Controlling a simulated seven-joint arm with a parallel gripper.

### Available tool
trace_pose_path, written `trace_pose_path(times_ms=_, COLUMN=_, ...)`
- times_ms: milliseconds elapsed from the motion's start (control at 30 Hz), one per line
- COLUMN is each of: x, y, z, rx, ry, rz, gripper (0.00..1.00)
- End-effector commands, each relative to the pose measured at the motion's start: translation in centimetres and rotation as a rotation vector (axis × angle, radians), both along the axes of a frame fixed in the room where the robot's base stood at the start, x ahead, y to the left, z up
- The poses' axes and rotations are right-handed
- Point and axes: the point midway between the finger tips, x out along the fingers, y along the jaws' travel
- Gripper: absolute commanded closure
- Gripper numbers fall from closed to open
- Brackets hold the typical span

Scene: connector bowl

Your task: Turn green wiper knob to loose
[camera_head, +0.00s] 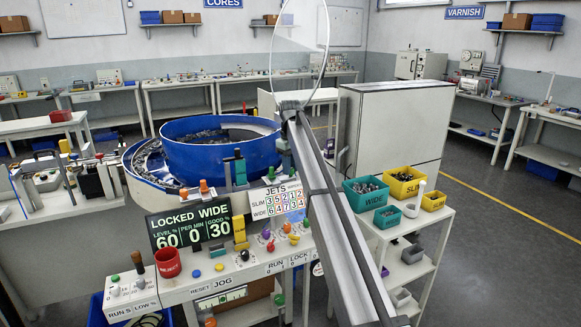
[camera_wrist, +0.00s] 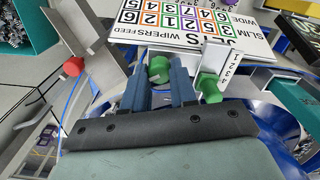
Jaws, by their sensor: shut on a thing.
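In the wrist view, a green wiper knob (camera_wrist: 158,68) sits between the two blue fingers of my gripper (camera_wrist: 160,78). My gripper is shut on it, and the fingers hide its sides. A second green knob (camera_wrist: 208,88) is just outside the right finger, beside a small numbered scale (camera_wrist: 229,66). In the head view, green knobs show behind the jets chart (camera_head: 278,198); the left one (camera_head: 271,173) is clear. My gripper is hard to make out there, partly behind a long grey rail. I cannot read a loose mark.
The blue bowl (camera_head: 220,154) stands close behind the knobs. The grey rail (camera_head: 345,235) slopes across the front right. A red knob (camera_wrist: 73,67) is left of my fingers. A white control panel (camera_head: 262,262) with several coloured knobs and a cart with bins (camera_head: 366,192) are nearby.

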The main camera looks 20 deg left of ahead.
Motion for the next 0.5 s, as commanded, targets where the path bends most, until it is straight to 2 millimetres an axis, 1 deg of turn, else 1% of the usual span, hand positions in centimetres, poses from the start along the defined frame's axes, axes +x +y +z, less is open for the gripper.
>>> trace_pose_path(times_ms=200, x=0.04, y=0.07, z=0.13, rx=0.001, ry=-0.002, rz=0.13, gripper=1.0)
trace_pose_path(times_ms=500, x=0.03, y=0.08, z=0.14, rx=0.001, ry=-0.003, rz=0.22, gripper=1.0)
